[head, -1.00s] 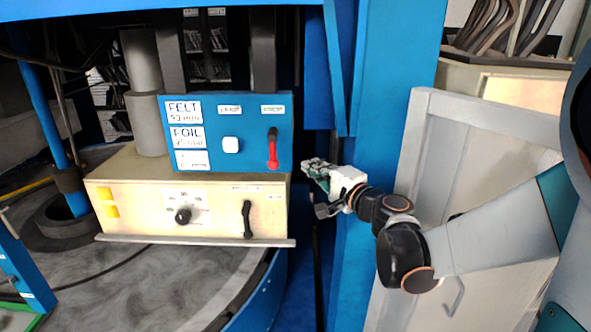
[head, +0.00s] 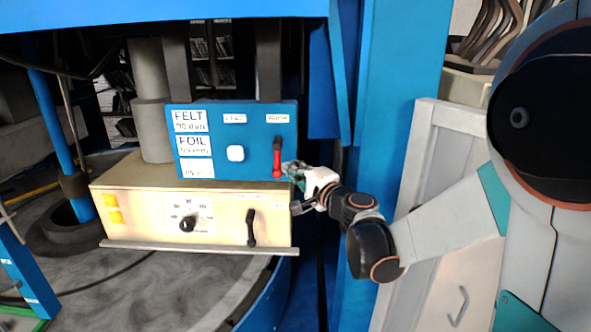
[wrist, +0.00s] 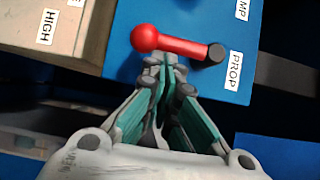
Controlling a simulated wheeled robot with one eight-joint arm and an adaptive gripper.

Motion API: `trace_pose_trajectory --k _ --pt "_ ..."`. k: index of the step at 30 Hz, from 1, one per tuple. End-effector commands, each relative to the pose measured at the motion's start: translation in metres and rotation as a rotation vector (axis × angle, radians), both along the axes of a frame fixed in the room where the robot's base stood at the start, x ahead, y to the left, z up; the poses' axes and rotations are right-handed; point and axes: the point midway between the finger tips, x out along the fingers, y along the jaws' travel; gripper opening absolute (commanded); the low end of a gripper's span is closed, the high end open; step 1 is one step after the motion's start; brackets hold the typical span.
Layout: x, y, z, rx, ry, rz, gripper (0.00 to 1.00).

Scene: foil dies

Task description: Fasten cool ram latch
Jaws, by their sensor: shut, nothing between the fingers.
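No part in view is labelled as a latch. The blue ram block (head: 262,127) bears a red lever (head: 277,160) hanging down from a black pivot, under a small label that reads PROP in the wrist view (wrist: 235,70). The red lever (wrist: 182,44) shows there with its ball end at left. My gripper (head: 290,168) is shut and empty, just right of the lever's lower part. In the wrist view its fingertips (wrist: 165,66) lie just below the lever; I cannot tell whether they touch.
Below is a cream box (head: 140,215) with a black knob (head: 187,224) and a black lever (head: 251,228); a metal ledge (head: 190,248) runs along its bottom. A blue column (head: 390,150) and a grey cabinet door (head: 455,190) stand at right.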

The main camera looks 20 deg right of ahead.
Motion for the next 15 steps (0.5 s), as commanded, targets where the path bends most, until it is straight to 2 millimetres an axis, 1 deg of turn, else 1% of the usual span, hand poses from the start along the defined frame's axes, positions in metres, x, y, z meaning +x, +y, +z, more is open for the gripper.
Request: trace_pose_trajectory --k 6,15 --pt "0.0007 0.0023 -0.0041 0.037 -0.012 0.0 0.0" --pt "0.0015 0.0048 -0.0049 0.079 -0.026 0.001 0.0"
